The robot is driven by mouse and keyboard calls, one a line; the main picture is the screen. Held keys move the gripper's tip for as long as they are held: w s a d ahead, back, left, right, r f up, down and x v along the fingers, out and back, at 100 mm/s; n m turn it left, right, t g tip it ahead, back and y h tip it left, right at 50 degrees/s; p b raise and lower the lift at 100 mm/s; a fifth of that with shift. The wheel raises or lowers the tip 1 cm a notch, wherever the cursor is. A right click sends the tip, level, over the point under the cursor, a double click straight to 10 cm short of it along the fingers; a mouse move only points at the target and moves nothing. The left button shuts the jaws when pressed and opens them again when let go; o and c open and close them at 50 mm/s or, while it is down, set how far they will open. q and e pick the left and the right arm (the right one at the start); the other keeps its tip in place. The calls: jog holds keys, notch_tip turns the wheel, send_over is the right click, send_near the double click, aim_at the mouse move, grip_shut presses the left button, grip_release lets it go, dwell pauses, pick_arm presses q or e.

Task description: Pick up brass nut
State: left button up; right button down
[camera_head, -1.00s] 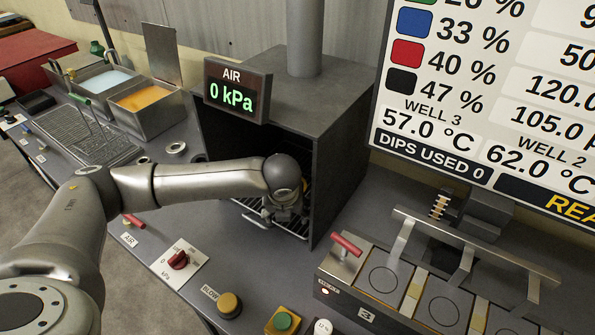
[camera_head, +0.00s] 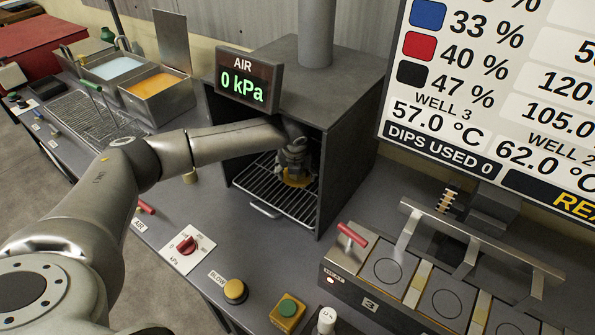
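My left gripper (camera_head: 296,168) reaches from the left into the open front of the dark booth (camera_head: 345,165). It points down over the wire rack (camera_head: 268,190). A brass-yellow piece (camera_head: 297,180) shows at its fingertips, low over the rack. It may be the brass nut, but the gripper covers most of it. I cannot tell whether the fingers are closed on it. A small yellowish piece (camera_head: 190,177) shows on the bench just below my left forearm, too small to identify. My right gripper is not in view.
The AIR display (camera_head: 250,82) reads 0 kPa beside the booth opening. A red knob (camera_head: 186,245), a yellow button (camera_head: 235,291) and a green button (camera_head: 288,308) line the front edge. Blue and orange basins stand back left.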

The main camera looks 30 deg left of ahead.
pick_arm(q)
jog(key=shift+w+a, duration=0.25)
jog(key=shift+w, duration=0.3)
jog(key=shift+w+a+f, duration=0.1)
jog(key=shift+w+f, duration=0.1)
jog(key=shift+f, duration=0.35)
jog(key=c, duration=1.2)
jog(key=shift+c, duration=0.3)
jog(key=shift+r+p, duration=0.15)
jog(key=shift+p, duration=0.15)
